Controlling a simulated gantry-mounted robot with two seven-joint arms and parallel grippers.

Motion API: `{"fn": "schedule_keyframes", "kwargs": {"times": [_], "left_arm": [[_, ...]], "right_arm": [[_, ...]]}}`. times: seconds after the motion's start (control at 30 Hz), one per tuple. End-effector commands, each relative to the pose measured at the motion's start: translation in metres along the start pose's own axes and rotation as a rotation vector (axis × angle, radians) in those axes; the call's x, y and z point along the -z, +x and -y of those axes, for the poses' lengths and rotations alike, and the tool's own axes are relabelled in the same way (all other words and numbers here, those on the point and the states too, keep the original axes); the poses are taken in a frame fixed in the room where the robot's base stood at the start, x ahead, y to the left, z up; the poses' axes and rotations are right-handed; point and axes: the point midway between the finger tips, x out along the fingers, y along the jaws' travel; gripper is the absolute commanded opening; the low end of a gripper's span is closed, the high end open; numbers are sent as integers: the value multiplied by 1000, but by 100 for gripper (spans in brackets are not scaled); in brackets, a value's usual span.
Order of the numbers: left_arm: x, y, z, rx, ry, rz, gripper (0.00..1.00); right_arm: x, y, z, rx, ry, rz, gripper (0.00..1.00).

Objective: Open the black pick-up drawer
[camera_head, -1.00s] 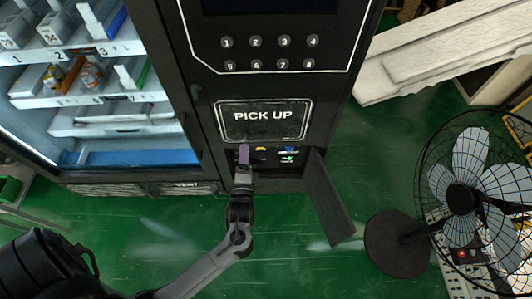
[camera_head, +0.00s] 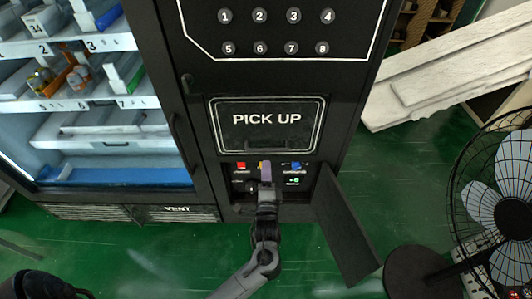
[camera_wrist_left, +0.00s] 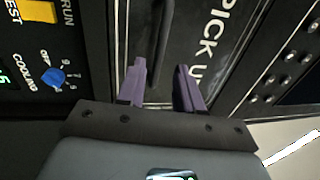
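The black pick-up drawer (camera_head: 225,145) has a front panel lettered PICK UP and appears shut in the head view. Its lettered front also shows in the left wrist view (camera_wrist_left: 225,62), turned sideways. My left gripper (camera_head: 265,166) is just below the drawer front, before the small control recess. In the left wrist view my left gripper (camera_wrist_left: 160,75) has its two purple fingers apart. A dark raised bar (camera_wrist_left: 161,50) runs toward the gap between them; contact cannot be told. My right gripper is not in view.
Below the drawer is a recess with coloured switches (camera_head: 294,166). Its black door (camera_head: 345,225) hangs open on the right. A fan (camera_head: 500,200) stands farther right. Glass display shelves (camera_head: 90,100) are on the left. Green floor (camera_head: 170,250) is open in front.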

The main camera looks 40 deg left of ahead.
Motion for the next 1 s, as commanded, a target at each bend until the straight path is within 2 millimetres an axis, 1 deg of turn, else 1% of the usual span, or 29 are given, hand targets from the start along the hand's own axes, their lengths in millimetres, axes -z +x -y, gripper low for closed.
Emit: {"fn": "schedule_keyframes", "kwargs": {"times": [0.1, 0.3, 0.5, 0.7, 0.97, 1.0], "left_arm": [[0, 20, -2, 2, 0, 1, 35], [0, 52, -2, 3, 0, 0, 35], [0, 73, -1, 2, -1, -1, 35], [0, 81, 0, 0, 0, -1, 35], [0, 82, 0, 0, 0, -1, 35], [0, 82, 0, 0, 0, -1, 29]], "right_arm": [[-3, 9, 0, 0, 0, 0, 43], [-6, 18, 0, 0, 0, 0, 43], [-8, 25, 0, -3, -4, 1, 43], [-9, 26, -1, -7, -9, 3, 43], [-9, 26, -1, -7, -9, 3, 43], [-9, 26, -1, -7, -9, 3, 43]]}}
